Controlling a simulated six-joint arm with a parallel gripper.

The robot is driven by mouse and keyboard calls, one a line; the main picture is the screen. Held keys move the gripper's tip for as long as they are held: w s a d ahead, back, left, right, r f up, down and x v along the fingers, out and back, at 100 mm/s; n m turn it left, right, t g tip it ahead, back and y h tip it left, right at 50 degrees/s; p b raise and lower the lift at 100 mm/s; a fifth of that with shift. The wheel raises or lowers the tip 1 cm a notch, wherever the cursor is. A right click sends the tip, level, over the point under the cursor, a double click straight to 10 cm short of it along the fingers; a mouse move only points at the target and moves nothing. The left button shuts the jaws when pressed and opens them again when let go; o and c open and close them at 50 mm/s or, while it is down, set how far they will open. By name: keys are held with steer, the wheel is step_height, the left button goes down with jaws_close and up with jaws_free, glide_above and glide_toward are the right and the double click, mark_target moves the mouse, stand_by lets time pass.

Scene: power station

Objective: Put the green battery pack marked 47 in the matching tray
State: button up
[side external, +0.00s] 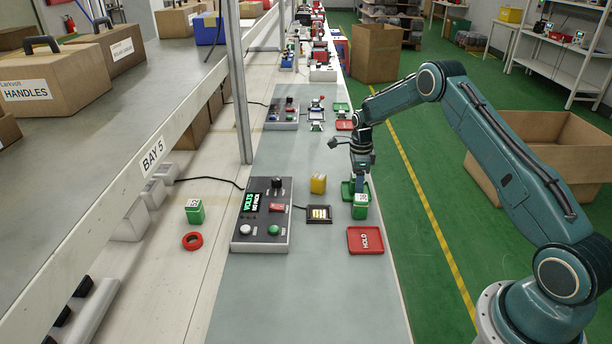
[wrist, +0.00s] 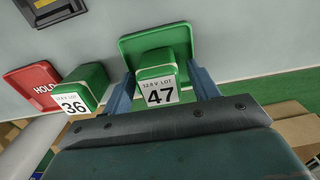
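The green battery pack marked 47 (wrist: 160,90) is between my gripper's two blue fingers (wrist: 163,82) in the wrist view, its label facing the camera. Whether the fingers press on it is unclear. Behind it is a green tray (wrist: 130,43), which shows beside my gripper in the side view (side external: 346,192). I cannot tell if pack 47 touches the tray floor. My gripper (side external: 360,186) is low over this tray. A green pack marked 36 (wrist: 84,92) stands on the bench just in front of the tray (side external: 361,212).
A red HOLD tray (side external: 366,240) lies nearer the camera.

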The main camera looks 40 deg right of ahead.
steer(key=shift+r, duration=0.15)
step_height(320, 180, up, 12)
stand_by(0.7)
stand_by(0.5)
steer(key=s+a+r+n+t, duration=0.1)
steer(key=s+a+r+n, duration=0.55)
steer(key=r, duration=0.35)
steer(key=s+a+r+n+t, duration=0.2)
steer(key=s+a+r+n, duration=0.5)
steer(key=r, duration=0.3)
steer(key=s+a+n+t, duration=0.1)
steer(key=s+a+n, duration=0.2)
steer(key=s, duration=0.4)
steer(key=s+a+n, duration=0.3)
steer(key=s+n, duration=0.3)
steer(key=s, duration=0.2)
steer(key=s+a+n+t, duration=0.1)
steer(key=s+a+n, duration=0.2)
steer(key=s, duration=0.5)
steer(key=shift+a+n+t, duration=0.25)
steer(key=shift+n+t, duration=0.05)
steer(key=shift+n, duration=0.45)
